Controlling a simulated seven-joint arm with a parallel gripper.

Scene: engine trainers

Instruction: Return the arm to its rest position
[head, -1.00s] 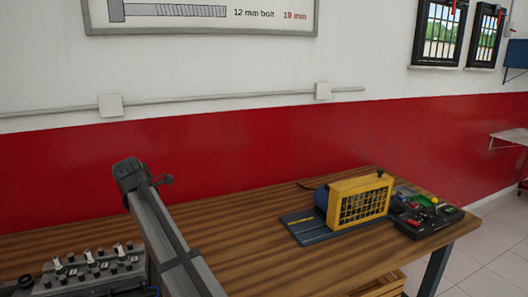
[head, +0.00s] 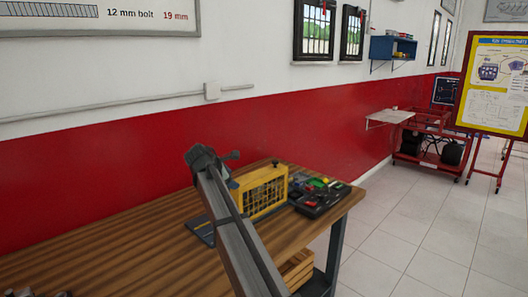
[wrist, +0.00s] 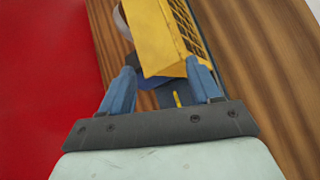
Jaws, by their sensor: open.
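My arm (head: 232,222) rises from the bottom of the head view, its upper end in front of the yellow caged unit (head: 264,192) on the bench. In the wrist view, my gripper (wrist: 164,84) shows two blue fingers spread apart. They are open, with nothing held between them. The yellow unit (wrist: 160,38) and its dark blue base lie beyond the fingertips; I cannot tell the exact gap. The fingers cannot be made out in the head view.
The wooden bench (head: 130,250) runs along a red and white wall. A black tray of coloured parts (head: 318,195) sits at its right end. Open tiled floor (head: 420,235) lies to the right, with a red cart (head: 425,150) and a yellow-framed board (head: 497,85) farther back.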

